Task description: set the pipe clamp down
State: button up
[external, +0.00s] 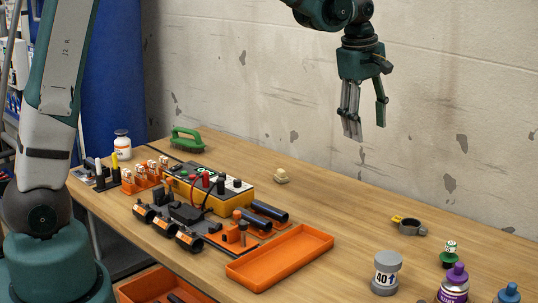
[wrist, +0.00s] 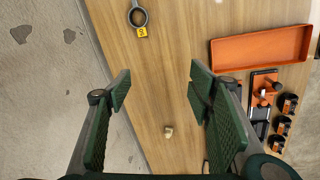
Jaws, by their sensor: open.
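The pipe clamp, a small dark grey ring with a yellow tag (external: 411,231), lies on the wooden table toward the right in the external view. In the wrist view the clamp (wrist: 130,18) is near the top edge, with its yellow tag toward the camera. My gripper (external: 366,131) hangs high above the table, left of the clamp in the external view. It is open and empty, apart from the clamp. Its two green-padded fingers (wrist: 158,88) stand wide apart in the wrist view, with bare table between them.
An orange tray (external: 280,258) lies at the front middle, with black pipes and a meter box (external: 215,182) behind it. A grey jar (external: 386,273) and a purple bottle (external: 454,284) stand at the front right. A small beige block (external: 282,177) sits alone mid-table.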

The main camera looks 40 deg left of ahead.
jog(key=s+a+r+m+t, duration=0.1)
jog(key=s+a+r+m, duration=0.3)
jog(key=s, duration=0.5)
jog(key=s+a+r+m+t, duration=0.1)
jog(key=s+a+m, duration=0.2)
jog(key=s+a, duration=0.5)
jog(key=s+a+r+m+t, duration=0.2)
jog(key=s+a+r+m, duration=0.15)
jog(key=s, duration=0.65)
jog(key=s+a+f+m, duration=0.2)
jog(key=s, duration=0.3)
jog(key=s+a+f+m+t, duration=0.1)
jog(key=s+a+f+m, duration=0.1)
jog(key=s, duration=0.3)
jog(key=shift+s+f+m, duration=0.2)
jog(key=shift+m, duration=0.15)
